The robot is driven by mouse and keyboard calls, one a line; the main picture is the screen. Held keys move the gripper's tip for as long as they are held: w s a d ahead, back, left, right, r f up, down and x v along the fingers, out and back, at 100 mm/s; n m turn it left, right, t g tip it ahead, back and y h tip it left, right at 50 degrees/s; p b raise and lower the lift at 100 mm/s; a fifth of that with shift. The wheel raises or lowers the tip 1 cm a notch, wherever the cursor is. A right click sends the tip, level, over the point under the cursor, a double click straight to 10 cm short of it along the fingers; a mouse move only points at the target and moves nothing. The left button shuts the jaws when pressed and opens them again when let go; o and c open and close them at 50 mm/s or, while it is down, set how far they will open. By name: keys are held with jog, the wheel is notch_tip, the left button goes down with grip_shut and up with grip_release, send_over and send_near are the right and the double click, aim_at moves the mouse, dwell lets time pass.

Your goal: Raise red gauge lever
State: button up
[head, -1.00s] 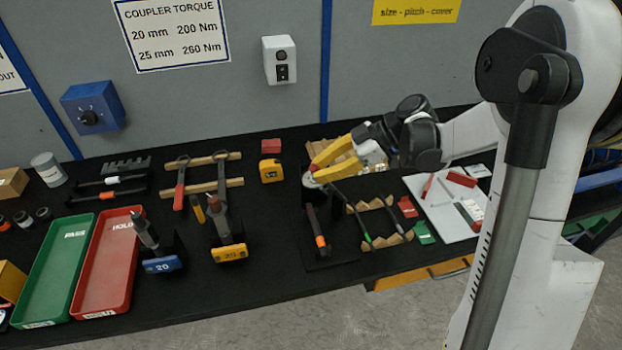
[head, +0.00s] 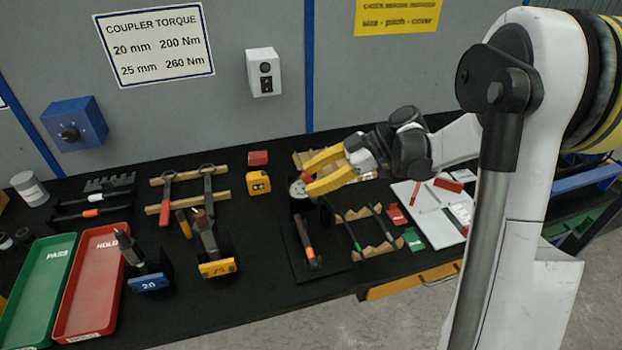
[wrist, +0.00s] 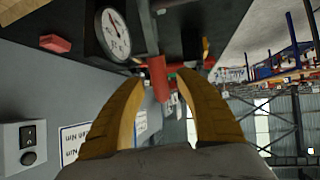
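The gauge has a round white dial (head: 298,188) and stands on the dark bench. Its dial also shows in the wrist view (wrist: 115,35), at the upper left. The red gauge lever (wrist: 159,78) shows in the wrist view as a short red cylinder between and just beyond my fingertips. In the head view (head: 306,177) only a small red part shows by the fingers. My gripper (head: 308,178) has yellow fingers spread apart at the gauge. In the wrist view my gripper (wrist: 162,80) is open, with gaps seen beside the lever; contact cannot be told.
A black tool with an orange band (head: 308,243) lies in front of the gauge. A wooden rack (head: 366,229) with green-tipped tools stands to its right. A yellow tape measure (head: 258,183) and red block (head: 257,158) lie left. A white board (head: 430,212) lies right.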

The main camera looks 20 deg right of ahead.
jog(key=v, duration=1.2)
jog(key=shift+a+r, duration=0.1)
jog(key=s+a+m+h, duration=0.6)
jog(key=s+a+m, duration=0.2)
jog(key=s+f+m+t+h+b, duration=0.1)
jog(key=s+f+m+t+h, duration=0.2)
jog(key=s+m, duration=0.5)
jog(key=shift+s+a+f+m+t+h, duration=0.2)
jog(key=shift+s+f+m+t+h, duration=0.1)
jog(key=shift+s+t+h, duration=0.65)
jog(key=shift+a, duration=0.1)
dwell(0.6)
